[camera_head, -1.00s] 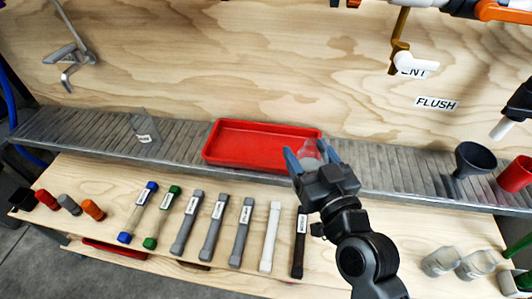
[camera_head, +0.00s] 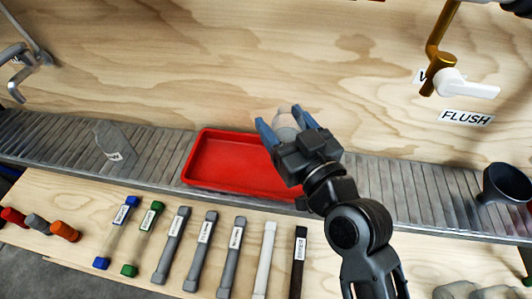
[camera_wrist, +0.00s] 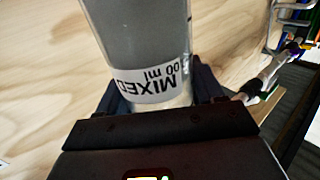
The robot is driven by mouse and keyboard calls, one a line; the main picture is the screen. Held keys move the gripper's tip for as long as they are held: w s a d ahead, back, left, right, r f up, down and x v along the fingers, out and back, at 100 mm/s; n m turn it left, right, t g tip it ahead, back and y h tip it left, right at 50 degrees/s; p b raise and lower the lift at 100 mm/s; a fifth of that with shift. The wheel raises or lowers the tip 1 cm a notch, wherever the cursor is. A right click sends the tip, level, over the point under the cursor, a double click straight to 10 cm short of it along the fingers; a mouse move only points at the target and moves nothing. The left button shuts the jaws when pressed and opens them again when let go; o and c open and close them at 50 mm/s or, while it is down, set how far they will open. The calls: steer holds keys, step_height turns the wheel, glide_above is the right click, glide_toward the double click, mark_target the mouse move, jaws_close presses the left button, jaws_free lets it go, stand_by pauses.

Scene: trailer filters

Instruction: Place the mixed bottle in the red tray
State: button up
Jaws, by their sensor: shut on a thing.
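My gripper (camera_head: 284,125) is shut on the mixed bottle (camera_head: 287,124), a clear bottle whose rounded top shows between the blue fingers in the head view. In the wrist view the bottle (camera_wrist: 140,35) fills the upper middle, with grey contents and a white label reading "MIXED" upside down. The red tray (camera_head: 200,158) is a shallow rectangular tray on the grey ribbed shelf. My gripper is in front of the tray's right end and hides that part. The bottle appears above the tray's back right corner; its exact height over the tray cannot be told.
The grey ribbed shelf (camera_head: 400,190) runs along the plywood wall. A clear container (camera_head: 114,142) stands left of the tray, and a black funnel (camera_head: 503,184) at far right. Several labelled tubes lie on the bench below. A gold valve with white handle (camera_head: 466,86) sticks out upper right.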

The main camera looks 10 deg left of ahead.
step_height(320, 180, down, 9)
steer(key=b, duration=0.3)
steer(key=shift+f+b, duration=0.2)
steer(key=shift+b, duration=0.2)
steer(key=o, duration=1.3)
steer(key=shift+c, duration=0.2)
steer(key=shift+r, duration=0.2)
steer(key=b+v, duration=0.2)
steer(key=v, duration=1)
